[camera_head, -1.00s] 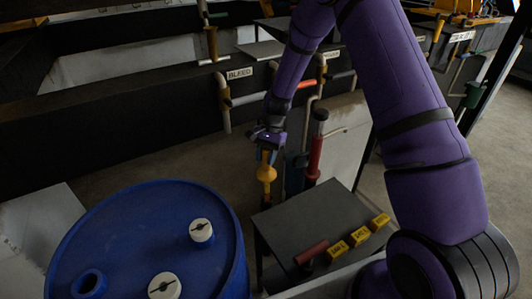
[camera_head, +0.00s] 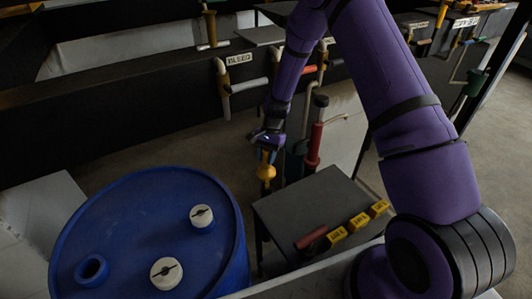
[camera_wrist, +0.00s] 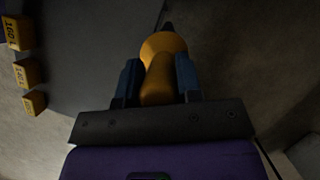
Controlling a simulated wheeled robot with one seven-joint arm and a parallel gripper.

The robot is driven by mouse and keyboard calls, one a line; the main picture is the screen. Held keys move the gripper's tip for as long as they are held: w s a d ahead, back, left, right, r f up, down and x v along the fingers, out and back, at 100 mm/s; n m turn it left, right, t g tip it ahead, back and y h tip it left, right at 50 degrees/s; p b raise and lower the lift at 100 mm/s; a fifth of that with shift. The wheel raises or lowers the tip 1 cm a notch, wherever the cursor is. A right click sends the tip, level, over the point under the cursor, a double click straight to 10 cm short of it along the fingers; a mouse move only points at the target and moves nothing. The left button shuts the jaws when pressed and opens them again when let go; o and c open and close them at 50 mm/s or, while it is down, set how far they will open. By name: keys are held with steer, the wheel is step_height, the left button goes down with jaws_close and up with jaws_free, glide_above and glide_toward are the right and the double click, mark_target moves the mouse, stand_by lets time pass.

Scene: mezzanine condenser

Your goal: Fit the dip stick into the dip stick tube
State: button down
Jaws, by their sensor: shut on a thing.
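My gripper (camera_head: 267,142) is shut on an orange-yellow bulbous handle, which I take to be the dip stick (camera_head: 266,170). It hangs in the air between the blue drum and the small grey table. In the wrist view the handle (camera_wrist: 163,55) lies between the two blue fingers of my gripper (camera_wrist: 158,80), with a dark tip showing beyond it. The length of the stick below the handle is too dark to make out. I cannot pick out the dip stick tube for certain.
A blue drum (camera_head: 140,215) with white caps and an open blue ring (camera_head: 92,269) stands at the left. A grey table (camera_head: 310,205) holds a red cylinder (camera_head: 311,237) and yellow blocks (camera_head: 359,221). A red-and-black upright pump (camera_head: 315,140) stands behind, near pipes and the BLEED label (camera_head: 239,59).

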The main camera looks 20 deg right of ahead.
mark_target(266, 170)
steer(key=shift+f, duration=3.3)
steer(key=c, duration=0.7)
jaws_free()
steer(key=v, duration=1)
steer(key=shift+w+d+r, duration=0.1)
steer(key=shift+d+r, duration=0.05)
steer(key=shift+r, duration=0.2)
